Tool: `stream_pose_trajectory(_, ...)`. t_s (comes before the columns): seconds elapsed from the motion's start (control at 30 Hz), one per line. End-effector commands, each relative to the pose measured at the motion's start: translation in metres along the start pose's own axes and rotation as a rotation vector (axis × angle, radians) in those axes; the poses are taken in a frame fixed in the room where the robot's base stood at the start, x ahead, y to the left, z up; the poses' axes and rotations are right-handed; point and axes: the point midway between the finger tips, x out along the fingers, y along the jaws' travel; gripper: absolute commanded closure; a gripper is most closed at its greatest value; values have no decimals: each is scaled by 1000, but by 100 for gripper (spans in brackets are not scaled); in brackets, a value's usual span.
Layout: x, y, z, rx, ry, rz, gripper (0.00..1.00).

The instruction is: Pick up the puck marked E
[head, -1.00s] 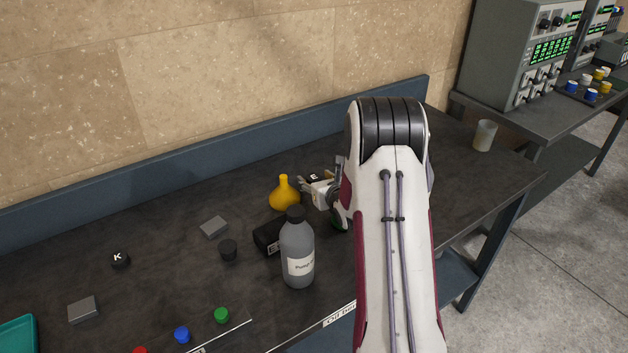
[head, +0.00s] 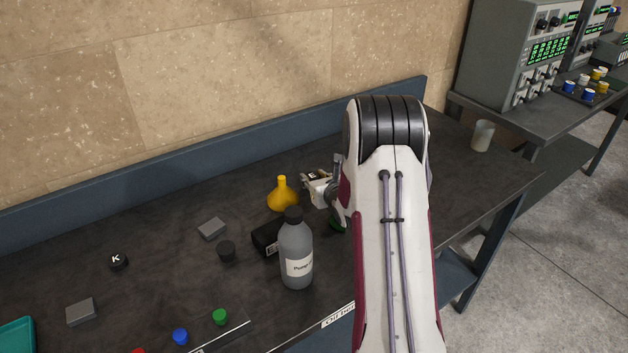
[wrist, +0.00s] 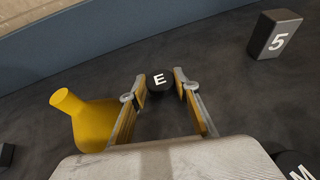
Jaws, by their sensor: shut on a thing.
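The black puck marked E (wrist: 160,82) sits between the two fingertips of my gripper (wrist: 160,88) in the wrist view, its white letter facing the camera. My gripper is shut on it, with one finger on each side. In the head view my gripper (head: 314,178) is on the far side of the bench, just right of the yellow flask, partly hidden by my arm. I cannot tell whether the puck is touching the bench or just above it.
The yellow flask (wrist: 92,122) stands close to my left finger. A dark block marked 5 (wrist: 274,35) and a puck marked M (wrist: 296,166) lie to the right. A grey bottle (head: 296,255), a black box (head: 266,238) and a K puck (head: 118,261) are on the bench.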

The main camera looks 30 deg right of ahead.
Motion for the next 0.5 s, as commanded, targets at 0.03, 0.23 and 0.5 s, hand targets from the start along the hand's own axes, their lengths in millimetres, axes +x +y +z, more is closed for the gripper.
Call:
stream_pose_trajectory(0.03, -2, 0, 5, -1, -3, 0, 89)
stream_pose_trajectory(0.23, -10, 0, 24, -1, -4, -1, 89)
stream_pose_trajectory(0.5, -23, 0, 56, -1, -3, 0, 89)
